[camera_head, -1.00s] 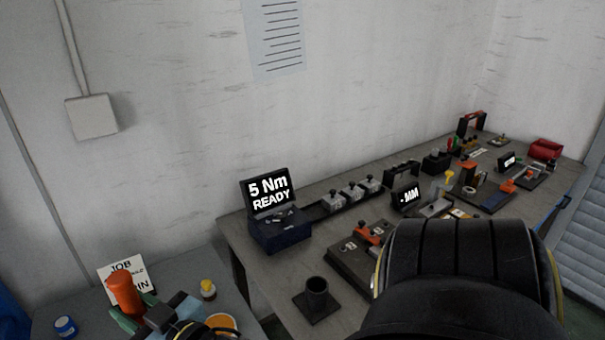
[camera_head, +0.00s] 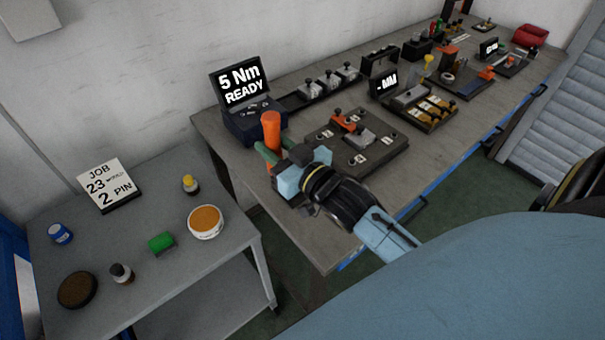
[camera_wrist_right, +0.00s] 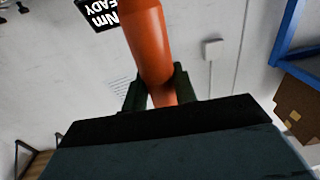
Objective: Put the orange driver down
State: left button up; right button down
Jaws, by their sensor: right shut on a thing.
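The orange driver (camera_head: 271,130) stands roughly upright in my right gripper (camera_head: 274,151), above the near left end of the long bench (camera_head: 335,235). In the right wrist view the driver's orange body (camera_wrist_right: 148,45) sits between the two green fingers, which are shut on it. My left gripper is not in view.
The torque display (camera_head: 240,88) reads "5 Nm READY", close behind the driver. A dark fixture plate (camera_head: 378,158) with orange clamps lies to the right. The grey side table (camera_head: 220,262) at left bears a job card (camera_head: 108,183) and several small containers.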

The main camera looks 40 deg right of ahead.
jog(key=w+d+n+y, duration=0.1)
jog(key=w+d+y, duration=0.15)
jog(key=d, duration=0.35)
notch_tip(320, 180, down, 10)
jog(key=b, duration=0.1)
jog(key=shift+w+d+r+g+h, duration=0.15)
jog(key=shift+r+g+h, duration=0.15)
jog(key=shift+h, duration=0.15)
jog(key=shift+f+b, duration=0.25)
jog(key=shift+b, duration=0.05)
jog(key=c, duration=1.1)
grip_release()
jog(key=v, duration=1.2)
jog(key=shift+r+p, duration=0.1)
jog(key=shift+p, duration=0.25)
